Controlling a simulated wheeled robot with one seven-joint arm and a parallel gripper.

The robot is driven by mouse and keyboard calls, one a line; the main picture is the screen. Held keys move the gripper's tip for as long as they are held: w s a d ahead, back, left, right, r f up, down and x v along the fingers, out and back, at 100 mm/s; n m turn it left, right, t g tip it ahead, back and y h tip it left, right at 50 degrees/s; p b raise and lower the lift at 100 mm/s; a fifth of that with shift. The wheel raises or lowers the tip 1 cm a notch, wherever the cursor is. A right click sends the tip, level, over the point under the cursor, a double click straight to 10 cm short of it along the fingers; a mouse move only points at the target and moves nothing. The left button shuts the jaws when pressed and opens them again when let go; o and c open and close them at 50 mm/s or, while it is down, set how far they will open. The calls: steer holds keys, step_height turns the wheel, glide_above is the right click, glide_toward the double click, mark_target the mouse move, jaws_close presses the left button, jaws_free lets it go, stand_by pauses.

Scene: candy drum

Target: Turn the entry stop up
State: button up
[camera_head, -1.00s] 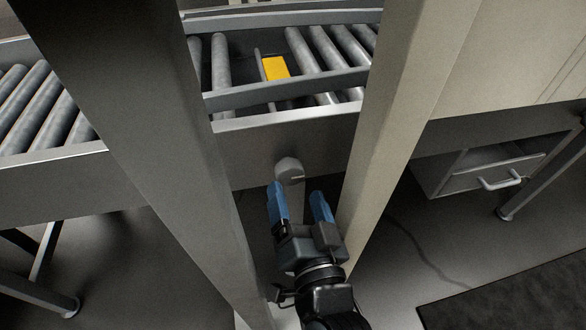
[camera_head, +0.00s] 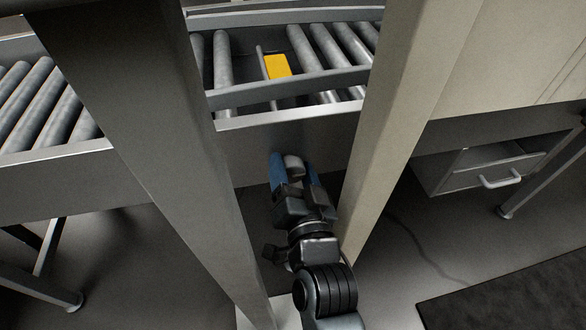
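A grey round knob (camera_head: 293,163) sticks out from the conveyor's front side panel, below the rollers. My gripper (camera_head: 292,168) has its two blue fingers on either side of this knob. The fingers hide parts of its edges, and I cannot tell whether they press on it. On the conveyor above, a thin upright grey plate (camera_head: 262,63), which looks like the entry stop, stands across the rollers. A yellow block (camera_head: 277,66) lies just right of the plate.
A wide grey post (camera_head: 140,110) stands left of my gripper and a beige post (camera_head: 395,120) stands close on its right. A roller conveyor rail (camera_head: 290,117) runs above. A drawer with a handle (camera_head: 500,180) is at the right.

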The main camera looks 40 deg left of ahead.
steer(key=c, duration=0.6)
steer(key=shift+n+b, duration=0.4)
steer(key=shift+n, duration=0.1)
steer(key=shift+n+b, duration=0.65)
steer(key=shift+n, duration=0.35)
steer(key=n+b, duration=0.2)
steer(key=n, duration=0.1)
steer(key=n+b, duration=0.2)
steer(key=n, duration=0.4)
steer(key=shift+s+a, duration=0.1)
steer(key=n+b, duration=0.1)
steer(key=n, duration=0.2)
steer(key=n+b, duration=0.1)
steer(key=n, duration=0.1)
steer(key=shift+s+a+r+n, duration=0.1)
steer(key=shift+s+a+n, duration=0.05)
steer(key=shift+n, duration=0.25)
steer(key=shift+b, duration=0.3)
